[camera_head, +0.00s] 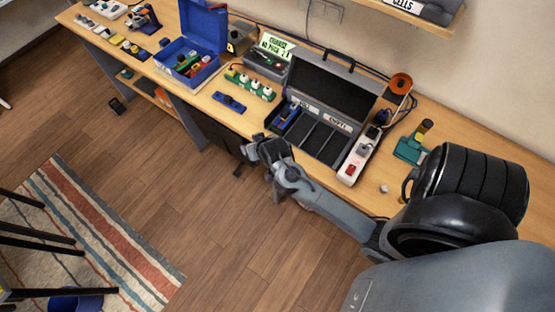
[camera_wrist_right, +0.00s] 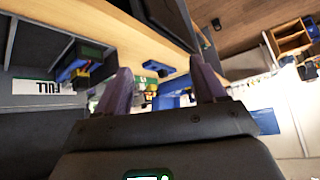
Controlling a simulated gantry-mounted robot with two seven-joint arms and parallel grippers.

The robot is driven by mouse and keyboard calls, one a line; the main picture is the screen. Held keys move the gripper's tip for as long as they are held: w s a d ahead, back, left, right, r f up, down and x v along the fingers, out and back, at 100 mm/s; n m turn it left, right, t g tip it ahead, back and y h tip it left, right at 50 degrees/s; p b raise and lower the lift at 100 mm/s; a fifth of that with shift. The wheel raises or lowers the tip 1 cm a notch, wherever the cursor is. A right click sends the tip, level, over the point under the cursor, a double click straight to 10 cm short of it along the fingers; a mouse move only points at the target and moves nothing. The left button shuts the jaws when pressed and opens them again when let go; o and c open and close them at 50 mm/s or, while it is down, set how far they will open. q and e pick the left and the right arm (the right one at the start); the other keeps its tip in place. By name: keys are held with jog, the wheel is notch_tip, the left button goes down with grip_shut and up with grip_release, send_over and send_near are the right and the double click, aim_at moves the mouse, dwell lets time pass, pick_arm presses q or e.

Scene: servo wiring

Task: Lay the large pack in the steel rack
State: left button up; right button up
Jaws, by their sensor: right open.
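An open grey metal case (camera_head: 318,138) with compartments labelled FULL and EMPTY stands on the bench; I cannot tell whether it is the steel rack. A blue and black pack (camera_head: 288,116) lies in its left compartment and shows in the right wrist view (camera_wrist_right: 74,70). Another blue pack (camera_head: 229,102) lies on the bench left of the case, also in the wrist view (camera_wrist_right: 158,68). I cannot tell which is the large pack. My right gripper (camera_head: 262,148) is open and empty at the bench's front edge, just in front of the case. My left gripper is out of view.
A charger with a lit green display (camera_head: 276,46) stands behind a green holder of round white parts (camera_head: 250,86). A blue open box (camera_head: 188,68) stands further left. A white power strip (camera_head: 357,160) lies right of the case. A shelf (camera_head: 405,12) hangs above.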

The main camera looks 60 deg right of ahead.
jog(key=s+a+r+n+g+y, duration=0.2)
jog(key=s+a+n, duration=0.2)
jog(key=s+a, duration=0.3)
jog(key=s+a+r+n+g+y, duration=0.1)
jog(key=s+a+n, duration=0.3)
jog(key=s+a, duration=0.4)
jog(key=shift+s+r+n+g+y, duration=0.4)
jog(key=shift+s+r, duration=0.35)
jog(key=shift+s, duration=0.5)
